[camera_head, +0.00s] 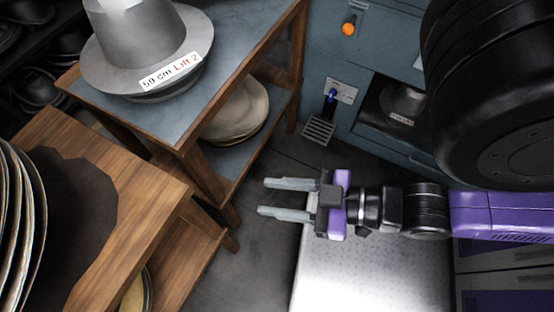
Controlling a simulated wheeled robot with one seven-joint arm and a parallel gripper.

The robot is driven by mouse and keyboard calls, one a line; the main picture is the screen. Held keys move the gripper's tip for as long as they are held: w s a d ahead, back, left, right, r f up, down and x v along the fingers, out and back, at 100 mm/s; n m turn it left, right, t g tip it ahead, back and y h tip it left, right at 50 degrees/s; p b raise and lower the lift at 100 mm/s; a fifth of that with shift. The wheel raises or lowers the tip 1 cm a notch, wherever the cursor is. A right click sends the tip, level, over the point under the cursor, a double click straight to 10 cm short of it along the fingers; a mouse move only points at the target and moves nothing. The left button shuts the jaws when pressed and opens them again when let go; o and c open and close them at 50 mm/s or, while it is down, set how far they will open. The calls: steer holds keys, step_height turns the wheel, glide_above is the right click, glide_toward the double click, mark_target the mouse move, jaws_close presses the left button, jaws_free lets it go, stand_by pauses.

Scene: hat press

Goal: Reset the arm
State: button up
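My arm, purple and black, reaches in from the right in the head camera view. My gripper (287,198) is at its end, pointing left, with its two grey fingers parallel and spread apart. Nothing is between the fingers. The gripper hangs above the gap between the wooden tables and a bright metal surface. It appears clear of both tables, touching nothing that I can see.
A grey metal hat form (140,45) with a "59 cm" label stands on a blue-topped wooden table (230,75). Round tan pieces (238,110) lie on its lower shelf. A wooden table (150,190) is at left. A blue machine (385,45) with an orange knob (348,29) stands behind.

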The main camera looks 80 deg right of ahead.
steer(key=shift+r, duration=0.1)
step_height(320, 180, up, 14)
steer(key=p, duration=1.4)
